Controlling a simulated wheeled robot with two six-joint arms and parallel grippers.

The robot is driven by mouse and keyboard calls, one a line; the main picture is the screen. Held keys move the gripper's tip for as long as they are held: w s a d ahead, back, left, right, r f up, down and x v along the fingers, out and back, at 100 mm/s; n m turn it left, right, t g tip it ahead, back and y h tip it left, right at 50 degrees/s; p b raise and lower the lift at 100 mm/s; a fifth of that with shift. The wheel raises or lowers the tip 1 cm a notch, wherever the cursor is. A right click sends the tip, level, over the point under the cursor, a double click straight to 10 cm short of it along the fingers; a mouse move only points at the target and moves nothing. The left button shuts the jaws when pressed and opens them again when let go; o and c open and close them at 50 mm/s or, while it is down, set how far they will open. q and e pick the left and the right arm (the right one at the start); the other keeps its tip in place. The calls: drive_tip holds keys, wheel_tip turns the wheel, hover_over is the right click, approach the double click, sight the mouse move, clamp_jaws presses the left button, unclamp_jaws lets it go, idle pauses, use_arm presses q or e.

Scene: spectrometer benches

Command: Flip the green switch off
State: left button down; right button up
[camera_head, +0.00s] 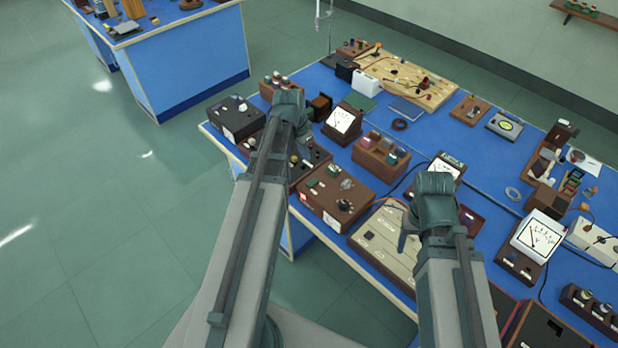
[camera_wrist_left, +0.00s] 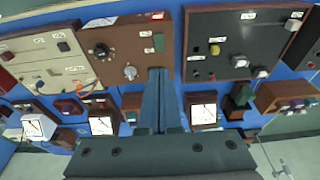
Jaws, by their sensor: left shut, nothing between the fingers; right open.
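The green switch (camera_head: 313,184) is a small green piece on the top panel of a brown box (camera_head: 329,211) with a dark knob and a silver knob. In the left wrist view the green switch (camera_wrist_left: 158,42) lies just beyond the tips of my left gripper (camera_wrist_left: 157,72), which is shut and empty above the brown box. I cannot tell which way the switch is set. In the head view my left gripper (camera_head: 304,143) is partly hidden by its own wrist. My right gripper (camera_head: 403,242) is open over the beige box (camera_head: 378,236), mostly hidden by its wrist.
A black panel box (camera_wrist_left: 207,22) with knobs stands beside the brown box. A meter (camera_head: 343,120) and a brown block with coloured tops (camera_head: 378,160) stand behind it. The blue bench (camera_head: 371,290) is crowded; its front edge is close to the brown box.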

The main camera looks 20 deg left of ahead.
sight(311, 183)
use_arm(q)
drive_tip(key=shift+f, duration=0.15)
drive_tip(key=b+x, duration=1.2)
drive_tip(key=shift+s+f+b, duration=0.3)
drive_tip(key=shift+s+f, duration=0.05)
drive_tip(key=shift+s+f+b, duration=0.1)
drive_tip(key=shift+f+b, duration=0.5)
drive_tip(key=shift+r, duration=0.1)
